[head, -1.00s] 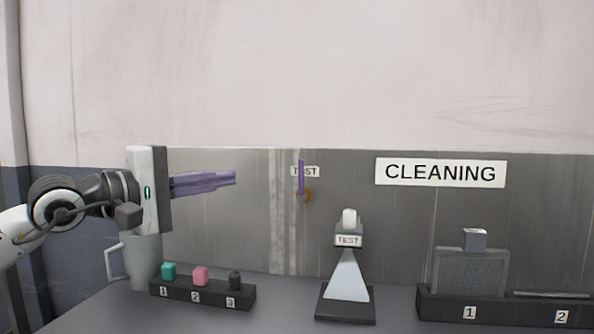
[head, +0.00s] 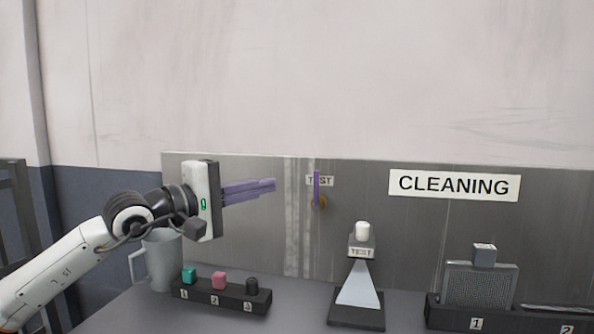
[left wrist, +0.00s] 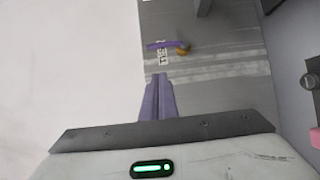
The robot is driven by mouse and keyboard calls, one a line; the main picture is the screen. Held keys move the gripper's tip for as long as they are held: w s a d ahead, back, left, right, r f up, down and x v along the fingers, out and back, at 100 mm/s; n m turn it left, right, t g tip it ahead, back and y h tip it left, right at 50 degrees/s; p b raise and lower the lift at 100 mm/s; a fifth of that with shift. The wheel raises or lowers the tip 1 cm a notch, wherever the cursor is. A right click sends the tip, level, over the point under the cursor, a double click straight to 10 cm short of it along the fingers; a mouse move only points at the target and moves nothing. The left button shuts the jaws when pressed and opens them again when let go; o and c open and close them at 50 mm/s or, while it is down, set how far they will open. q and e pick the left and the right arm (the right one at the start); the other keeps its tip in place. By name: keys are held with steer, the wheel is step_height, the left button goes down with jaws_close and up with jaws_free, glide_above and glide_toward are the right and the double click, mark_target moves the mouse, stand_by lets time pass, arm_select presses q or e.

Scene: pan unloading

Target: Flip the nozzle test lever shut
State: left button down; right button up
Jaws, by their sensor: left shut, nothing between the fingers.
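The purple test lever (head: 317,185) stands upright on the metal back panel, in front of a small TEST label (head: 327,181). Its brass pivot (head: 319,202) is at its lower end. In the left wrist view the lever (left wrist: 160,45) lies ahead of my fingertips, with the brass part (left wrist: 183,50) at its right end. My left gripper (head: 274,185) has purple fingers pressed together, empty, pointing right at about the lever's height. In the head view a gap shows between the fingertips and the lever. My right gripper is not in view.
A TEST stand (head: 357,308) with a white-topped nozzle (head: 362,232) and a pale spray shape stands right of the lever. A numbered rack (head: 258,306) with coloured blocks and a grey mug (head: 162,262) sit below my left gripper. A numbered holder (head: 440,316) stands at right.

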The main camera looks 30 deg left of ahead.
mark_target(316, 189)
arm_select(q)
steer(key=w+d+p, duration=0.2)
steer(key=w+d, duration=0.3)
steer(key=shift+w, duration=0.4)
steer(key=shift+r+p, duration=0.15)
steer(key=shift+p, duration=0.2)
